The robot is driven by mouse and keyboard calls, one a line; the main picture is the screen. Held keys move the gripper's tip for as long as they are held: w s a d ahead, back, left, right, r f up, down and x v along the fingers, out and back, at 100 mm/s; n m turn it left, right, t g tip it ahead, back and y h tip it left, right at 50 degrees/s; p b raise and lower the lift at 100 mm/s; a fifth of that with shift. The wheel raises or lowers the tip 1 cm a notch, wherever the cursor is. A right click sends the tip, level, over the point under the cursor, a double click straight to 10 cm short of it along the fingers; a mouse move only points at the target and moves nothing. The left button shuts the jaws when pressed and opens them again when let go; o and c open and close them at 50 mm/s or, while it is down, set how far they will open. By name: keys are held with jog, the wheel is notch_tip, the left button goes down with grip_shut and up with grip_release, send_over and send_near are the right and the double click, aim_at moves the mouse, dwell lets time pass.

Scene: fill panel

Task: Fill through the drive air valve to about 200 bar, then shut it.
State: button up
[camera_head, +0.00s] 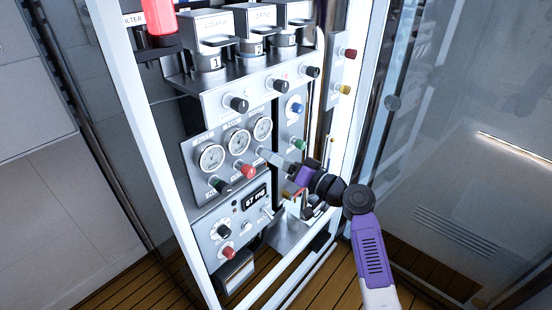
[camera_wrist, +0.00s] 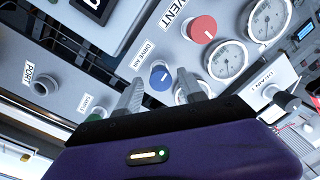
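The blue drive air knob (camera_wrist: 160,77) shows in the wrist view beside its "DRIVE AIR" label. My gripper (camera_wrist: 159,80) is open, with its fingers apart on either side of the knob; I cannot tell whether they touch it. In the head view my gripper (camera_head: 266,155) is at the lower right of the gauge panel (camera_head: 196,150) and appears to hide this knob. Three round white gauges (camera_head: 238,141) sit above the knob row; their needles are too small to read.
A red vent knob (camera_wrist: 203,30) is close to the drive air knob. A green knob (camera_head: 299,145) and another blue knob (camera_head: 296,107) are on the right panel. A digital display (camera_head: 255,198) sits below. The white cabinet frame (camera_head: 160,150) borders the left side.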

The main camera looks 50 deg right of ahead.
jog(key=s+b, duration=0.1)
jog(key=s, duration=0.6)
jog(key=shift+s+d+f, duration=0.15)
jog(key=shift+s+d, duration=0.1)
jog(key=shift+s, duration=0.15)
dwell(6.9)
